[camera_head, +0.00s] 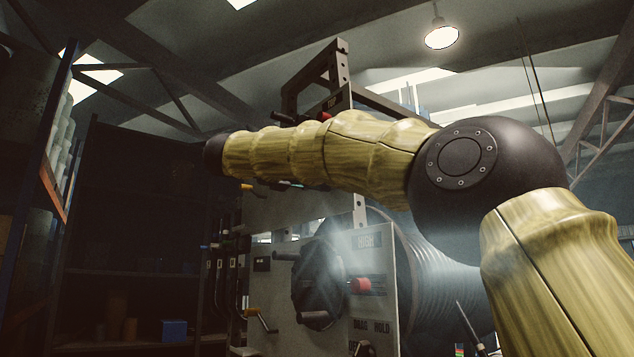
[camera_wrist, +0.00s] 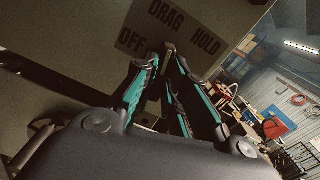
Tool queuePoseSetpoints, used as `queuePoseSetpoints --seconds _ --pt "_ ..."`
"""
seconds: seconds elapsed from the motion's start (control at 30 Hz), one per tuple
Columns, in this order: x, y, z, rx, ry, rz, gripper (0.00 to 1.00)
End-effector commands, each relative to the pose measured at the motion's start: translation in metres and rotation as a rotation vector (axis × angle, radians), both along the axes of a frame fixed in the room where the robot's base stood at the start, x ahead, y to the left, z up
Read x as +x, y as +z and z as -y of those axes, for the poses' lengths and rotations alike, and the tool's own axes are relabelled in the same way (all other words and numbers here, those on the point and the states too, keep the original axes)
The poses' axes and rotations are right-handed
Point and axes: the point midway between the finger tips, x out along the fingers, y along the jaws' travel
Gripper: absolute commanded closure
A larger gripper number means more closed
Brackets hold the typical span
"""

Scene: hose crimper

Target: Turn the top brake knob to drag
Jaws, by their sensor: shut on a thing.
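In the wrist view, my gripper (camera_wrist: 167,64) has its teal-edged fingers close together on the top brake knob (camera_wrist: 169,49). Only a small pale piece of the knob shows between the fingertips; the fingers hide the rest. The knob's label plate (camera_wrist: 184,30) is just beyond, with OFF at left, DRAG at top and HOLD at right. The pale piece lies under DRAG, between OFF and HOLD. I cannot tell exactly where the knob points. In the head view, my arm crosses in front of the machine and hides the knob.
In the head view, the pale machine panel (camera_head: 378,262) carries a red knob (camera_head: 361,286), a lower DRAG/HOLD label (camera_head: 371,328) and several cranks. A hose reel (camera_head: 440,262) stands behind it. Dark shelving (camera_head: 130,272) is at left. The wrist view shows a cluttered bench at right.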

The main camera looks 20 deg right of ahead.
Motion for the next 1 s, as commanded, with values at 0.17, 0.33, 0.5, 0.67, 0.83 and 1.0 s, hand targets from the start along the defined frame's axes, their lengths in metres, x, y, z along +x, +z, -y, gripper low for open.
queuePoseSetpoints --seconds 0.17,0.33,0.5,0.67,0.83,1.0 --pt "-0.0011 0.0031 0.0003 -0.043 0.001 -0.110 1.00" --pt "-0.0011 0.0030 0.0003 -0.072 0.001 -0.189 1.00" --pt "-0.0010 0.0028 0.0000 -0.088 0.001 -0.234 1.00" --pt "-0.0009 0.0027 -0.0001 -0.095 0.001 -0.253 1.00" --pt "-0.0008 0.0025 -0.0002 -0.096 0.001 -0.257 1.00" --pt "-0.0007 0.0023 -0.0003 -0.096 0.001 -0.257 1.00"
